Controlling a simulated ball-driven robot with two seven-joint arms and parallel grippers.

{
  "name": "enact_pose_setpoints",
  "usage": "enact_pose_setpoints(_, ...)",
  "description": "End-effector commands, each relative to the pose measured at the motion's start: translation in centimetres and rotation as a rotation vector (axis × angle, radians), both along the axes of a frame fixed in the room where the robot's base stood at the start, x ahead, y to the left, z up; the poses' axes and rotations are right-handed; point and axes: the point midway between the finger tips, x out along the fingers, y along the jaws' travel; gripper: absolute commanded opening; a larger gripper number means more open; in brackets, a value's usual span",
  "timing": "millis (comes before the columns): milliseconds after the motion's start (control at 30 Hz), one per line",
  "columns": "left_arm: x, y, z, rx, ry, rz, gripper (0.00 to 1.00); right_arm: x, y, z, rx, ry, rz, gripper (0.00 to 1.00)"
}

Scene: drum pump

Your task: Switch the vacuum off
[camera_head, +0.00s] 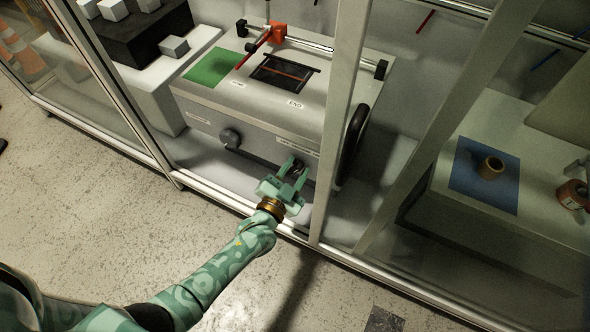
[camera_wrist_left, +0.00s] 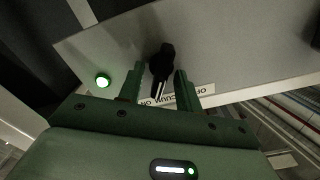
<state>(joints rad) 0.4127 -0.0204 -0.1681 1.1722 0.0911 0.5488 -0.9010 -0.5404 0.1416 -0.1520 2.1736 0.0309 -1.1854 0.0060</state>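The vacuum switch is a black rotary knob (camera_wrist_left: 162,62) on the front of the grey machine (camera_head: 250,117). Its pale pointer line slants down toward the lower left in the left wrist view. A white label (camera_wrist_left: 180,97) with "VACUUM", upside down and partly covered, lies beside it. A green lamp (camera_wrist_left: 103,80) glows to the left. My left gripper (camera_head: 295,170) is at the machine's front; in the left wrist view its open fingers (camera_wrist_left: 159,82) stand on either side of the knob, with a visible gap at least on the left. My right gripper is not in view.
Metal frame posts (camera_head: 344,110) of the enclosure stand just right of my left gripper. A black knob (camera_head: 229,138) and a dark handwheel (camera_head: 353,143) are on the machine.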

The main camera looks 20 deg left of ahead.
Motion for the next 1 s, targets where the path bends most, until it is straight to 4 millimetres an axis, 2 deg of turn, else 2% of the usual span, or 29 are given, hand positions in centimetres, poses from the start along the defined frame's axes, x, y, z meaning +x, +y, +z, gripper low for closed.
enact_pose_setpoints(33, 0.0, 0.0, 0.0, 0.000, 0.000, 0.000, 0.23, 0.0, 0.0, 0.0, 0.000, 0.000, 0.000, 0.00)
enact_pose_setpoints(100, 0.0, 0.0, 0.0, 0.000, 0.000, 0.000, 0.04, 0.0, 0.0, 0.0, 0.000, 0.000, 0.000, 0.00)
enact_pose_setpoints(567, 0.0, 0.0, 0.1, -0.076, 0.006, -0.002, 0.04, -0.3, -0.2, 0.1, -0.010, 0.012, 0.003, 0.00)
enact_pose_setpoints(1000, -0.1, 0.3, 0.1, -0.438, 0.030, -0.001, 0.04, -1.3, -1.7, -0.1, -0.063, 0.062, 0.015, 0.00)
